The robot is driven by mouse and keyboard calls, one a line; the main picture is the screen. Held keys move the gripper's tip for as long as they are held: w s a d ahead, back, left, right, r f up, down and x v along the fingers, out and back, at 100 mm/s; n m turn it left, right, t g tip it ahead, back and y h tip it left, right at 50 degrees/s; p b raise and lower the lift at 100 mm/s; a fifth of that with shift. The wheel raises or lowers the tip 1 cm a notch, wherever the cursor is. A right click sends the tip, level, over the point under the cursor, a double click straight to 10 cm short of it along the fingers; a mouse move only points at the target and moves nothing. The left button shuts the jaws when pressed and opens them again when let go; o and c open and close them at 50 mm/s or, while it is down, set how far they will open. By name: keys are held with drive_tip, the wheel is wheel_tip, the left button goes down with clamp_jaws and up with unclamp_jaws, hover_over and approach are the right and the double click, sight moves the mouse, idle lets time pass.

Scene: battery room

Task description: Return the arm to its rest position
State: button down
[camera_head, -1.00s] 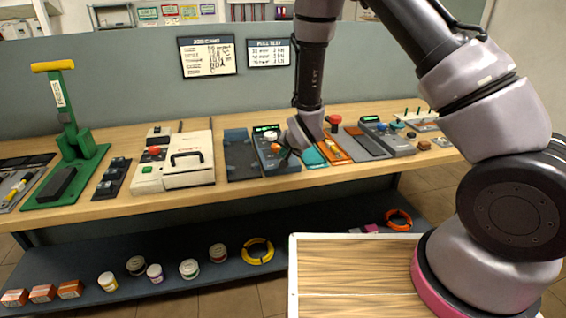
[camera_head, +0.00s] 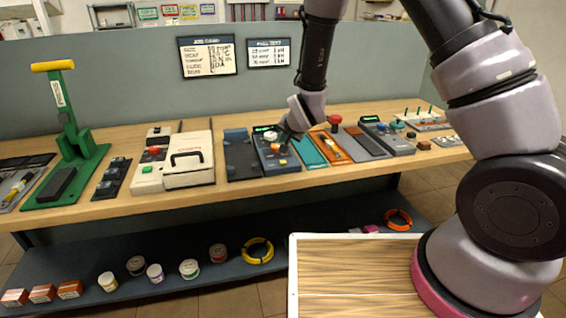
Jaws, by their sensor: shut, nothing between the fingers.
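My arm reaches in from the right and hangs down over the bench, with my gripper (camera_head: 286,139) at its end. The gripper is small in this view and is shut and empty. It is just above or in front of a dark blue-grey device (camera_head: 278,160) with a green display and an orange knob. I cannot tell whether it touches the device. The fingertips are partly lost against the device behind them.
The wooden bench (camera_head: 225,193) holds a green press (camera_head: 70,150), a cream machine (camera_head: 188,160), a teal mat (camera_head: 307,152) and an orange tray (camera_head: 331,148). A dark lower shelf (camera_head: 215,272) carries jars and tape rolls. A wooden-topped surface (camera_head: 350,275) lies in front.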

idle(0.3)
drive_tip(key=s+d+r, duration=0.3)
drive_tip(key=d+r, duration=0.6)
drive_tip(key=r, duration=0.3)
drive_tip(key=s+d+r, duration=0.3)
drive_tip(key=d+r, duration=0.5)
drive_tip(key=r, duration=0.4)
drive_tip(key=s+d+r, duration=0.4)
drive_tip(key=s+d, duration=0.1)
drive_tip(key=s, duration=0.5)
drive_tip(key=s+d+r+g+h, duration=0.1)
drive_tip(key=s+d+r, duration=0.4)
drive_tip(key=s, duration=0.4)
drive_tip(key=shift+s+r, duration=0.2)
drive_tip(key=shift+s, duration=0.15)
